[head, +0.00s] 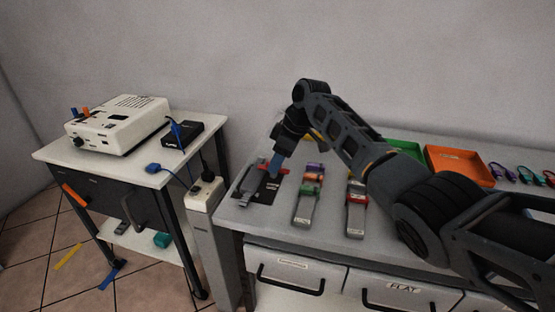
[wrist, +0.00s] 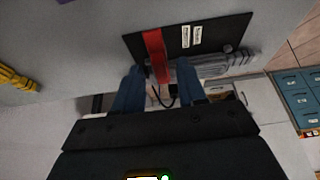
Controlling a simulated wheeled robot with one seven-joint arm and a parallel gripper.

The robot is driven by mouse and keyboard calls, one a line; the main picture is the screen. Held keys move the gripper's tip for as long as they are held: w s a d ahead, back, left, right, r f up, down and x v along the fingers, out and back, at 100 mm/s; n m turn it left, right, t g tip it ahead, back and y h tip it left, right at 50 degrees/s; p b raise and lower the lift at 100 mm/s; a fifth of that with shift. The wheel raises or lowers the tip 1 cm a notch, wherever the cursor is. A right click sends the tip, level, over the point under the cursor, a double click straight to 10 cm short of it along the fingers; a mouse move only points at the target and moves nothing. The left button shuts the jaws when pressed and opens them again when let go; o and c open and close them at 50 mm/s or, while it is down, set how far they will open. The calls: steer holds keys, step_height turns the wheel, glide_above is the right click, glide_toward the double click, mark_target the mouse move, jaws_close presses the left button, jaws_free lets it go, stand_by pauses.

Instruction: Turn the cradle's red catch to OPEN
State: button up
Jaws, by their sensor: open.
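The cradle is a black plate (head: 268,189) on the near left of the long bench, with a grey ribbed body (head: 248,180) along its left side. The red catch (wrist: 155,52) is a flat bar crossing the plate in the wrist view; bits of it show beside my fingers in the head view. Two small white labels (wrist: 190,36) lie beside it, too blurred to read. My gripper (wrist: 160,76) is open, its blue fingers pointing at the cradle. The catch's lower end appears between the fingertips; I cannot tell whether they touch it.
Two holders with coloured clips (head: 308,192) (head: 356,205) stand right of the cradle. Green (head: 405,149) and orange (head: 460,164) trays lie farther back. A white power strip (head: 205,190) stands on a post at left, near a cart with a white device (head: 118,124).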

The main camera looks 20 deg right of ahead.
jaws_close()
steer(key=shift+r+p, duration=0.1)
steer(key=shift+p, duration=0.2)
steer(key=m+p, duration=0.2)
steer(key=shift+s+a+r+m+t+h+p, duration=0.2)
steer(key=shift+m+t+h+p, duration=0.1)
steer(key=shift+h+p, duration=0.1)
steer(key=m+p, duration=0.1)
steer(key=m, duration=0.1)
steer(key=m+t+h+p, duration=0.1)
steer(key=m+p, duration=0.1)
steer(key=shift+a+f+h+p, duration=0.1)
steer(key=shift+a+h+p, duration=0.1)
steer(key=shift+h+p, duration=0.1)
steer(key=m, duration=0.2)
steer(key=m+h+p, duration=0.1)
steer(key=m, duration=0.1)
steer(key=m+h, duration=0.1)
steer(key=shift+a+f+m+p, duration=0.1)
steer(key=shift+a+m+p, duration=0.15)
steer(key=shift+m+p, duration=0.15)
steer(key=m+h, duration=0.1)
steer(key=m, duration=0.1)
steer(key=shift+a+f+m+b, duration=0.1)
steer(key=shift+m+b, duration=0.2)
steer(key=shift+w+a+m+g+h+b, duration=0.15)
steer(key=shift+m+g+h+b, duration=0.25)
steer(key=shift+m, duration=1)
